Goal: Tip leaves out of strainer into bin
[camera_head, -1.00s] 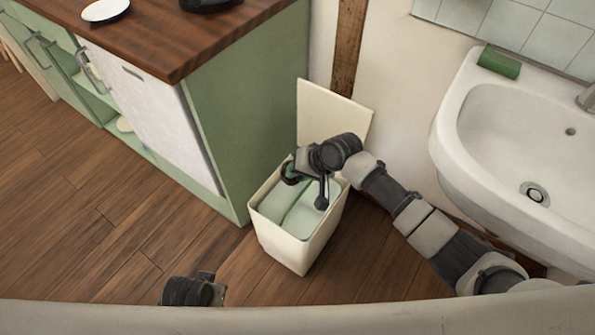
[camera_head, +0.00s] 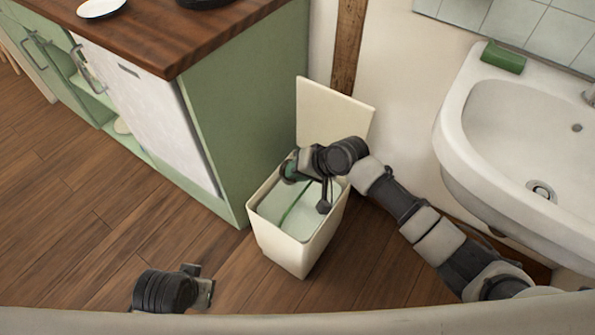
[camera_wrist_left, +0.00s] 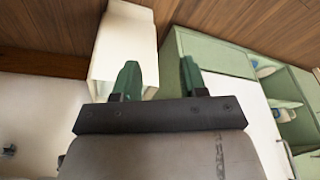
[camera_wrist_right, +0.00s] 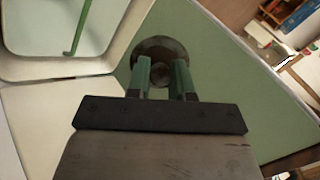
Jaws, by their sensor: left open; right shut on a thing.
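The cream bin (camera_head: 310,250) stands on the floor with its lid (camera_head: 335,112) up; it shows in the left wrist view (camera_wrist_left: 124,35). My right gripper (camera_head: 291,168) is over the bin's back left rim. In the right wrist view it is shut on a small round grey-brown thing (camera_wrist_right: 161,48), probably the strainer, mostly hidden in the head view. I cannot make out leaves in it. A thin green strip (camera_head: 293,207) shows inside the bin; I cannot tell what it is. My left gripper (camera_head: 205,285) is open and empty, in front of the bin to the left.
A green cabinet (camera_head: 235,120) with a wooden top (camera_head: 150,35) stands close at the bin's left. A white washbasin (camera_head: 460,165) with a green block (camera_head: 503,57) is at the right. The wooden floor (camera_head: 90,220) at left is clear.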

